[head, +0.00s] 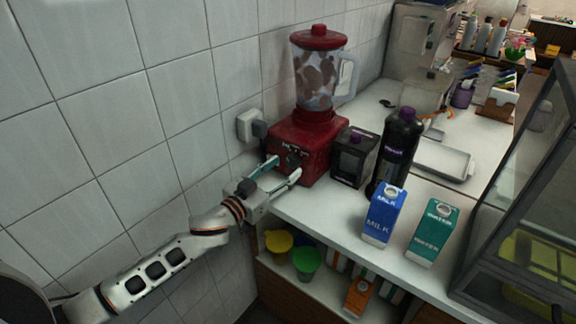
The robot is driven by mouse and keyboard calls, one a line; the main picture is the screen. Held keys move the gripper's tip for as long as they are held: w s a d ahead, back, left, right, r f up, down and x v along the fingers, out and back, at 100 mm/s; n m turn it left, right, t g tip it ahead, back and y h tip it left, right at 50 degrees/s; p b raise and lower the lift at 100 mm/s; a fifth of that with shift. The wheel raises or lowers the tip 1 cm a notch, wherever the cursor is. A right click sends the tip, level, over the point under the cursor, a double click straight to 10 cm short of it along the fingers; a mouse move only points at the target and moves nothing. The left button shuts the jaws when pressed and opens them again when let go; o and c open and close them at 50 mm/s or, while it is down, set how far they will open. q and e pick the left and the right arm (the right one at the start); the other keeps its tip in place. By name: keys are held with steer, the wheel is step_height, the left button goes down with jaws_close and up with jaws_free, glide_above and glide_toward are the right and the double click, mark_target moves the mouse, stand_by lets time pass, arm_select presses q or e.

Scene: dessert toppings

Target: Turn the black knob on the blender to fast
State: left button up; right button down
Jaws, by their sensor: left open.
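A red blender (322,133) stands on the white counter against the tiled wall. Its clear jar (316,78) holds brown and pale contents under a red lid. The black knob (293,159) is on the front of the red base. My left gripper (283,168) is open at the front of the base, with its fingers on either side of the knob. I cannot tell whether they touch it. The knob's setting is too small to read. My right gripper is not in view.
A black box (354,158) and a dark bottle with a purple cap (396,150) stand right of the blender. A blue milk carton (383,217) and a green carton (433,233) are near the front edge. A wall socket (250,126) is left of the blender. A glass case (530,200) stands at right.

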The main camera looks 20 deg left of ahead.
mark_target(293, 161)
arm_select(q)
steer(key=shift+x, duration=1.35)
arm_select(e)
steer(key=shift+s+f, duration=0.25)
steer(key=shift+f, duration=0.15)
arm_select(q)
steer(key=c, duration=1.1)
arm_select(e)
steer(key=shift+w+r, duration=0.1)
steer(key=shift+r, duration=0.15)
